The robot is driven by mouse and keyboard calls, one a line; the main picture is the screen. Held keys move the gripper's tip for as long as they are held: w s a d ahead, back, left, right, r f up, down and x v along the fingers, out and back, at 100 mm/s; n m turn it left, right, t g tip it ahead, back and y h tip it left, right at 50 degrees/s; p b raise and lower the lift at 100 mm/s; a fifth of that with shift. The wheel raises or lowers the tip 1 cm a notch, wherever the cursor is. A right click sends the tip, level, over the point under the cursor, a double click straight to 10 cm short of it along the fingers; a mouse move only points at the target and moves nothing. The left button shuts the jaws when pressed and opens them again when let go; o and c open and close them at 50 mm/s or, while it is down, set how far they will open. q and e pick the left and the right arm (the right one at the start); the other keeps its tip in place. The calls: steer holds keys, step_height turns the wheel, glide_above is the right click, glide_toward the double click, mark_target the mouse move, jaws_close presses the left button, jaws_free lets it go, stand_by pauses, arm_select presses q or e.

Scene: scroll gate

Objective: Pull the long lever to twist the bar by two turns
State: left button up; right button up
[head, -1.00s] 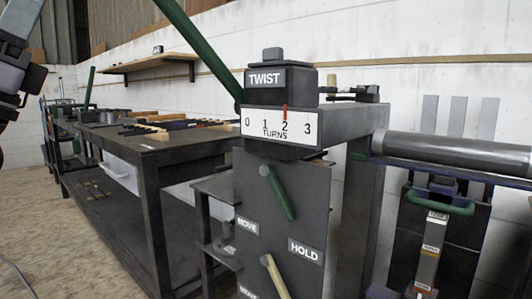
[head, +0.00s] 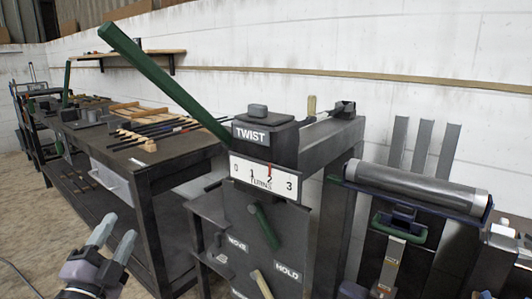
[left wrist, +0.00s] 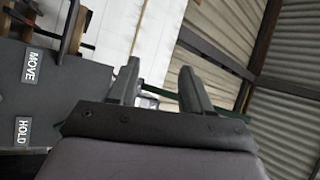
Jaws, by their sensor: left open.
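The long green lever (head: 165,80) rises up and left from the TWIST head (head: 262,132) of a dark machine in the head view. On the white turns scale (head: 262,178), the red pointer stands at about 2. My left gripper (head: 117,229) is at the lower left, open and empty, well below the lever and apart from it. In the left wrist view its two fingers (left wrist: 160,72) are spread, with a thin green bar (left wrist: 236,115) partly hidden behind them. My right gripper is not in view.
A short green handle (head: 265,226) and a wooden handle (head: 262,284) sit on the machine's front, by the MOVE and HOLD labels. A long dark bench (head: 155,172) with tools and wood stands behind the left gripper. A grey roller (head: 415,187) stands at the right.

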arm_select(q)
steer(key=s+d+f+n+g+p, duration=0.4)
steer(key=s+f+n+g+p, duration=0.1)
steer(key=s+f, duration=0.4)
steer(key=s+d+f+n+g+p, duration=0.4)
steer(key=s+f, duration=0.5)
steer(key=s, duration=0.5)
steer(key=n+g+p, duration=0.2)
steer(key=n+p, duration=0.1)
steer(key=shift+s+f+h+p, duration=0.25)
steer(key=shift+f+h+p, duration=0.05)
steer(key=shift+f+p, duration=0.1)
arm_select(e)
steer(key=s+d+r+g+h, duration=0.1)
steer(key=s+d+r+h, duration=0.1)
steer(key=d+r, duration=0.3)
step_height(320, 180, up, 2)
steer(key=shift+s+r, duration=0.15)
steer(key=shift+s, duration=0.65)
